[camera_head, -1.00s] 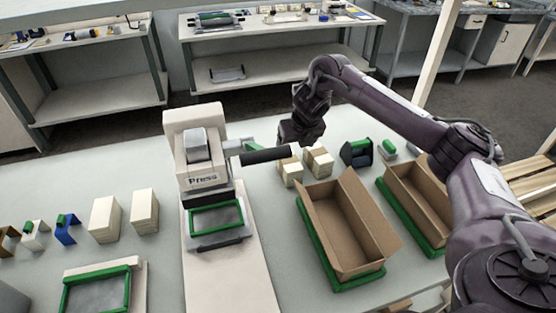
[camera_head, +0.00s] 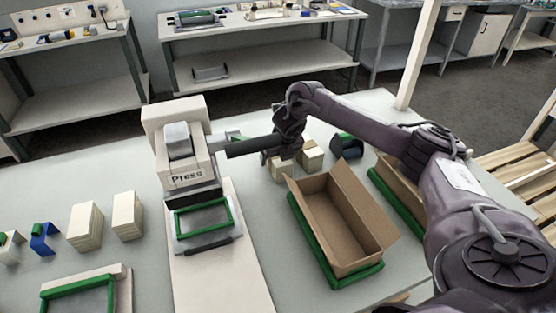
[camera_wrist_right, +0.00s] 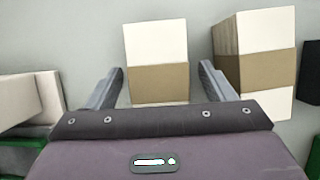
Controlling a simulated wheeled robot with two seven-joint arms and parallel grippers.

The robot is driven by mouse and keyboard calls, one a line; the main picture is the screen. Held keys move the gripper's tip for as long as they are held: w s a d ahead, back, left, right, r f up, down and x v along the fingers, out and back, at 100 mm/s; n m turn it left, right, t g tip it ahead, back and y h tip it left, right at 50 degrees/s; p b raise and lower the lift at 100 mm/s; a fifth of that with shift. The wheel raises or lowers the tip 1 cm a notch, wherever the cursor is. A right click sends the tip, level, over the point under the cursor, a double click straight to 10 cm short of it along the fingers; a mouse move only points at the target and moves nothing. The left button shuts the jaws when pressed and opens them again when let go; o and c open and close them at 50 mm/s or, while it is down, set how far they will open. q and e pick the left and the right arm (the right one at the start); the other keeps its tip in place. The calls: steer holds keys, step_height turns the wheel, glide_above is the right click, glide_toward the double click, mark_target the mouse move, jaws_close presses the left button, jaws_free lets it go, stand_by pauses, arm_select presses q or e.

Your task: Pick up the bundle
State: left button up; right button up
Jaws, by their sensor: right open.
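Two pale bundles with brown kraft bands stand side by side on the table behind the open box. The left bundle (camera_head: 277,170) is partly covered by my right gripper in the head view. The right bundle (camera_head: 311,156) stands just beside it. In the right wrist view, my right gripper (camera_wrist_right: 161,72) is open, with one finger on each side of a banded bundle (camera_wrist_right: 157,45). The fingers appear apart from it, with gaps on both sides. A second banded bundle (camera_wrist_right: 265,50) stands right of the right finger. My left gripper is not in view.
The press (camera_head: 180,155) with its black handle (camera_head: 250,147) stands close left of my right gripper. An open cardboard box (camera_head: 345,225) in a green frame is in front of the bundles.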

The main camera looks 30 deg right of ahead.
steer(key=shift+x, duration=1.05)
steer(key=shift+r, duration=0.1)
steer(key=shift+f, duration=0.25)
steer(key=c, duration=1.1)
steer(key=shift+r, duration=0.1)
